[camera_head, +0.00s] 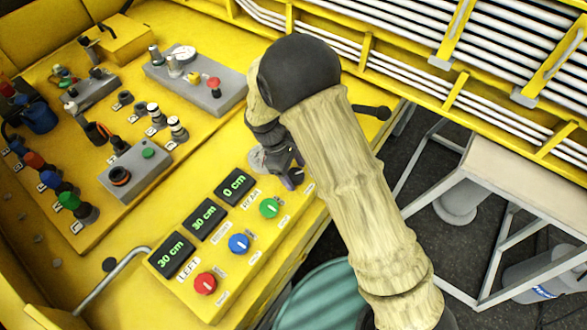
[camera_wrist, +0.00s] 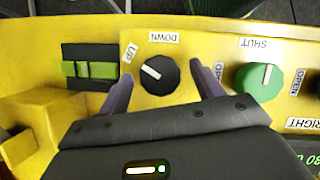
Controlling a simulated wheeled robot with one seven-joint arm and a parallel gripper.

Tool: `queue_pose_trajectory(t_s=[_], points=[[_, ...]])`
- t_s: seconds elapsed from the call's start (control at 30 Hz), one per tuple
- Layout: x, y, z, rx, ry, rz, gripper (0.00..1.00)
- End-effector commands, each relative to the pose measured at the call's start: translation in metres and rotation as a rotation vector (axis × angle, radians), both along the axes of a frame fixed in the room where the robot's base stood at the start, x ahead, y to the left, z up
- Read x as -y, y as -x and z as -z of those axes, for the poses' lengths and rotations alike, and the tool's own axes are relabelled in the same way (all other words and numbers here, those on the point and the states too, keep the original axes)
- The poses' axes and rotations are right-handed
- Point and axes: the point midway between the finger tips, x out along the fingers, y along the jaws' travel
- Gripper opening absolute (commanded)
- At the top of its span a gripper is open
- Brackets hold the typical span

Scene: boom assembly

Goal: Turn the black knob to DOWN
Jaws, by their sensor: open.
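The black knob (camera_wrist: 162,76) sits on the yellow panel in the wrist view. Its white mark points up and left in that picture, toward the UP label (camera_wrist: 129,52) side. The DOWN label (camera_wrist: 163,38) is just above the knob, and both labels appear upside down or tilted. My gripper (camera_wrist: 160,72) is open, with one purple-grey finger on each side of the knob and gaps visible. Whether the fingers reach down around its sides is hard to tell. In the head view my gripper (camera_head: 290,178) is over the panel's far right end, and the knob is hidden there.
A green knob (camera_wrist: 260,80) with SHUT and OPEN labels is just right of my right finger. A black box with a green strap (camera_wrist: 90,69) is left. Blue (camera_head: 239,243) and red (camera_head: 205,283) knobs and several displays lie nearer on the panel.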

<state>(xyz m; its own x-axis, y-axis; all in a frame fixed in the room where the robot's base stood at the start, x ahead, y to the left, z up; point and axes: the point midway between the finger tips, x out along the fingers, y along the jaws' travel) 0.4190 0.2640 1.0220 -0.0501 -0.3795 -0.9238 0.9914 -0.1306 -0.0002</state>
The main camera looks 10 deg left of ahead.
Motion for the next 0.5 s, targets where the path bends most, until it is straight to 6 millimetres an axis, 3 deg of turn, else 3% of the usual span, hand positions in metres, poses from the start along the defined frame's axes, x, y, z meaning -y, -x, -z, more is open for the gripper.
queue_pose_trajectory(t_s=[0.07, 0.2, 0.3, 0.5], points=[[-0.0002, 0.0, -0.0001, 0.0, 0.0, 0.0, 0.64], [-0.0004, 0.0, -0.0004, 0.0, 0.0, 0.0, 0.37], [-0.0004, -0.0001, -0.0005, 0.0, 0.0, 0.0, 0.22], [-0.0006, -0.0002, -0.0006, 0.0, -0.001, 0.007, 0.22]])
